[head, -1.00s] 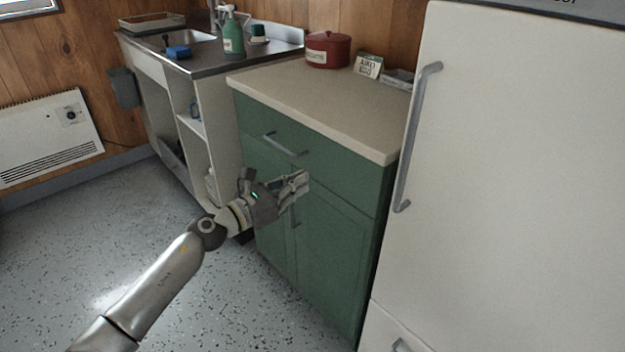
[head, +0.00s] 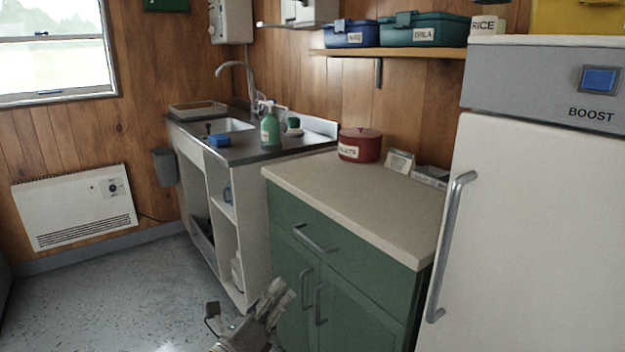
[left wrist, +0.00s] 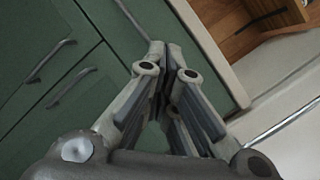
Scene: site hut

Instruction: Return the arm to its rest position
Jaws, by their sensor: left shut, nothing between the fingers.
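My left gripper (head: 272,302) is low in the head view, in front of the green cabinet (head: 375,303). Its fingers are shut and empty. In the left wrist view the closed fingers (left wrist: 172,62) point towards the green cabinet front (left wrist: 35,28) and its pale worktop edge. Most of my left arm is below the head view's lower edge. My right gripper does not show.
The white fridge (head: 535,230) stands at the right. The sink unit (head: 255,215) with open shelves is left of the cabinet. A red pot (head: 360,146) stands on the worktop (head: 340,195). A heater (head: 75,208) hangs on the left wall. The floor (head: 110,290) at left is clear.

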